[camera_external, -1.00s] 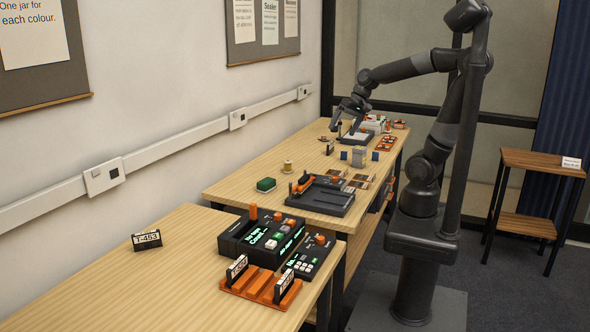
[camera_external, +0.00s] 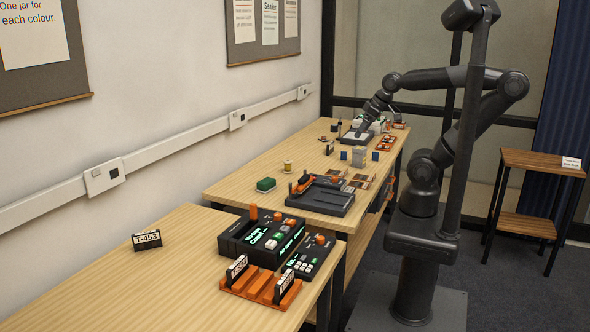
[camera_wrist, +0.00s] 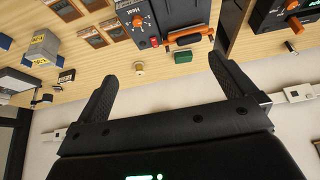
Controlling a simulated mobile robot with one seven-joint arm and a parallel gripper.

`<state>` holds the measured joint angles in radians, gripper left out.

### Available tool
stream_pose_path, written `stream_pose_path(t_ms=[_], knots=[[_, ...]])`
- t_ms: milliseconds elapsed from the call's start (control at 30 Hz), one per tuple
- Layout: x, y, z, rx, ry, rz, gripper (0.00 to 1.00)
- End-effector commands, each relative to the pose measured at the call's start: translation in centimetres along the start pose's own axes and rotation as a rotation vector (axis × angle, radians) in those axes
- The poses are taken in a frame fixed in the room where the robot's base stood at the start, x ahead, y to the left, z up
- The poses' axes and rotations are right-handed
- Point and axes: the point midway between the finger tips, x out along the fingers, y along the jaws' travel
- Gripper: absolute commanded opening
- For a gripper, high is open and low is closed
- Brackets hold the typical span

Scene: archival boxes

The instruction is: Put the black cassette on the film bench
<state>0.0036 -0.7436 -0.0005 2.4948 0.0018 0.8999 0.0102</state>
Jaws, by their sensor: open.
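A black cassette (camera_external: 146,240) with a white label reading T-453 stands alone on the near table (camera_external: 90,290). Two more black cassettes (camera_external: 236,270) with white labels stand tilted in an orange rack (camera_external: 262,287) at that table's front. Nothing legible marks which bench is the film bench. My gripper (camera_external: 357,134) is over the far end of the far bench (camera_external: 245,195), well away from the cassettes. In the wrist view my gripper (camera_wrist: 160,68) has its fingers wide apart with nothing between them. A small black labelled item (camera_wrist: 66,75) lies on that bench.
A black device with an orange handle (camera_external: 320,196), a green block (camera_external: 266,184) and a spool (camera_external: 288,166) are on the far bench. A black console (camera_external: 260,240) and keypad unit (camera_external: 312,257) stand on the near table. The near table's left part is largely clear.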

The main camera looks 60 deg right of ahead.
Motion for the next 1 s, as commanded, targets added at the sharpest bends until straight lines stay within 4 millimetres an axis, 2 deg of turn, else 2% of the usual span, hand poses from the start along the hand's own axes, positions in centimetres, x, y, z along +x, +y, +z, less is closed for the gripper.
stream_pose_path(t_ms=[167, 233, 467, 700, 867, 1000], knots=[[0.3, 1.1, -3.0, 0.184, -0.021, 0.001, 1.00], [0.7, 2.0, -5.0, 0.312, -0.033, 0.001, 1.00], [2.9, 6.5, -11.7, 0.773, -0.065, 0.014, 1.00], [6.7, 13.2, -17.4, 1.255, -0.083, 0.037, 1.00], [9.8, 18.8, -20.1, 1.573, -0.088, 0.057, 1.00], [12.9, 24.3, -21.5, 1.854, -0.086, 0.075, 1.00]])
